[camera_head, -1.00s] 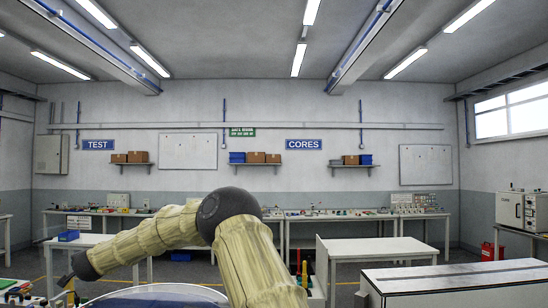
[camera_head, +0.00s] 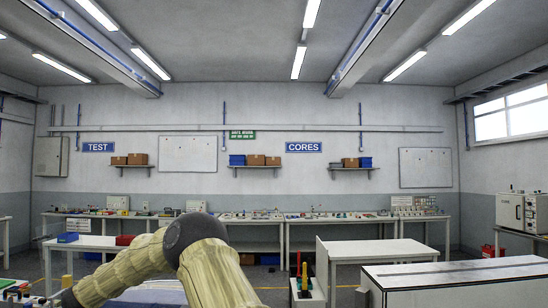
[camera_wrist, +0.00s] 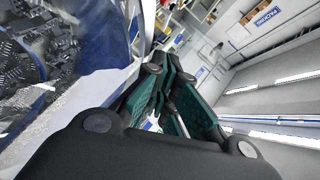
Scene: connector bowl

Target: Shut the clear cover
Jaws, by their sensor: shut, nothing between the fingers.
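In the wrist view, my gripper (camera_wrist: 172,85) shows dark green fingers that are shut and empty. The clear cover (camera_wrist: 85,92) is at the left of that view, close beside my gripper; I cannot tell whether they touch. A bowl of grey connectors (camera_wrist: 35,60) with blue edging fills the upper left and shows through or beside the cover. In the head view, my arm hides most of the work area, and a pale blue surface (camera_head: 150,295) shows at the bottom edge. How far the cover stands open is not clear.
A white table (camera_head: 375,247) stands in the middle right, and a white-topped cabinet (camera_head: 455,275) in the right foreground. Benches with small parts line the back wall.

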